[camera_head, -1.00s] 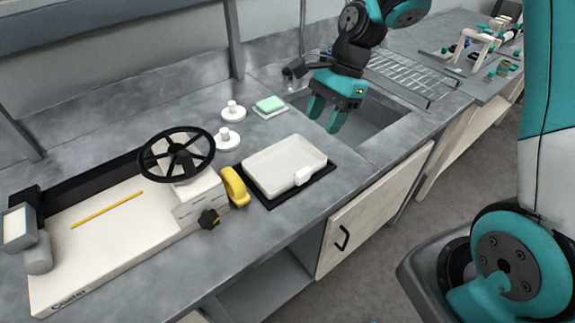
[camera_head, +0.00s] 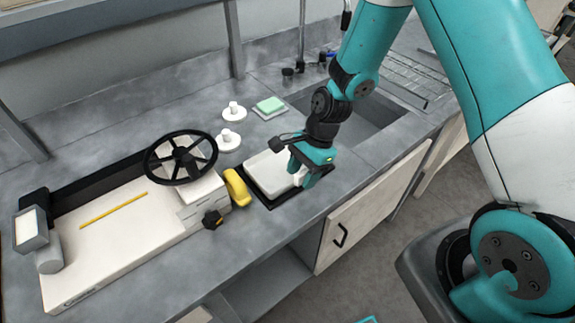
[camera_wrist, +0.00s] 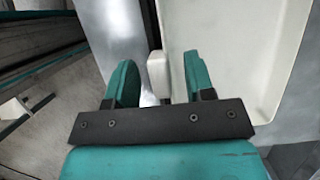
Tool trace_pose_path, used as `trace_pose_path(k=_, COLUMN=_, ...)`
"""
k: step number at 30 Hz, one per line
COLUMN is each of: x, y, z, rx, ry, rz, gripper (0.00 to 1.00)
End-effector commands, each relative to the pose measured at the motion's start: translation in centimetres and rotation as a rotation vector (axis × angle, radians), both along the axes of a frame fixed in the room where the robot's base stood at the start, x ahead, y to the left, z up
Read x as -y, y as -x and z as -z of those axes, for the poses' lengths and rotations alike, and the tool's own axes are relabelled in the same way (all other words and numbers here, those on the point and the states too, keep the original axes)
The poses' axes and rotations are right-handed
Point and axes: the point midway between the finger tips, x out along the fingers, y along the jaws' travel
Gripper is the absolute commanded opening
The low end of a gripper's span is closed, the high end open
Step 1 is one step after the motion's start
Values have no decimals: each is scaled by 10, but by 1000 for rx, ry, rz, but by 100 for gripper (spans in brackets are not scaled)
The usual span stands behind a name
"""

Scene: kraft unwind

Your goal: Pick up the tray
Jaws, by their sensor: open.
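The white tray (camera_head: 262,170) lies on a black mat (camera_head: 284,197) on the grey counter, partly hidden behind my gripper in the head view. In the wrist view the tray (camera_wrist: 236,60) fills the upper right, and its small white handle tab (camera_wrist: 158,74) sticks out from its edge. My gripper (camera_head: 308,180) is over the tray's right front side. In the wrist view its two teal fingers (camera_wrist: 158,80) are apart, with the tab between them. I cannot tell whether either finger touches the tab or the tray.
A white machine with a black handwheel (camera_head: 181,157) and a yellow part (camera_head: 236,188) stands just left of the tray. Two white knobbed discs (camera_head: 228,140) and a green sponge (camera_head: 270,104) lie behind it. A sink (camera_head: 372,122) is to the right.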

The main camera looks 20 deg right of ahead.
Motion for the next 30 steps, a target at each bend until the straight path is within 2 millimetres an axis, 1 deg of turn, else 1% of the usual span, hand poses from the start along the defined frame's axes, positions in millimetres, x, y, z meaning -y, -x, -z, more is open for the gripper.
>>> trace_pose_path(k=6, x=0, y=0, z=1, rx=1, ry=0, rz=0, gripper=49)
trace_pose_path(k=7, x=0, y=0, z=1, rx=1, ry=0, rz=0, gripper=44)
trace_pose_path(k=8, x=0, y=0, z=1, rx=1, ry=0, rz=0, gripper=37)
trace_pose_path(k=9, x=0, y=0, z=1, rx=1, ry=0, rz=0, gripper=28)
trace_pose_path(k=11, x=0, y=0, z=1, rx=1, ry=0, rz=0, gripper=14)
trace_pose_path(k=12, x=0, y=0, z=1, rx=1, ry=0, rz=0, gripper=5)
trace_pose_path(k=13, x=0, y=0, z=1, rx=1, ry=0, rz=0, gripper=0)
trace_pose_path(k=23, x=0, y=0, z=-1, rx=2, ry=-1, rz=0, gripper=0)
trace_pose_path(k=26, x=0, y=-1, z=-5, rx=3, ry=-1, rz=0, gripper=0)
trace_pose_path(k=30, x=-1, y=-1, z=-22, rx=6, ry=-1, rz=0, gripper=0)
